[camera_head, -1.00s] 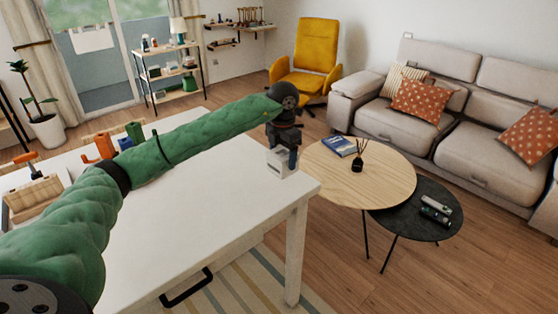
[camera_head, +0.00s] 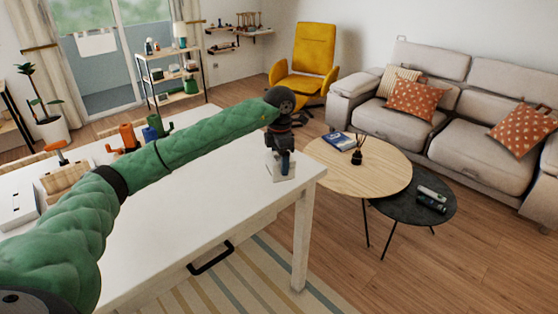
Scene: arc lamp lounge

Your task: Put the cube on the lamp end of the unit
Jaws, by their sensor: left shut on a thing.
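My left gripper (camera_head: 283,166) points down over the far right corner of the white table. It is shut on a small white block (camera_head: 276,170), probably the cube, which the fingers partly hide. I cannot tell whether the block touches the table top. The open shelf unit (camera_head: 160,53) stands in the background by the glass door. A small lamp (camera_head: 180,31) with a pale shade stands on the right end of its top board. My right gripper is not in view.
The white table (camera_head: 215,215) fills the foreground. Orange (camera_head: 124,138) and green tools, a wooden holder (camera_head: 64,178) and a white box (camera_head: 18,208) stand at its left. Round coffee tables (camera_head: 375,175), a sofa (camera_head: 460,130) and a yellow chair (camera_head: 302,60) are to the right.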

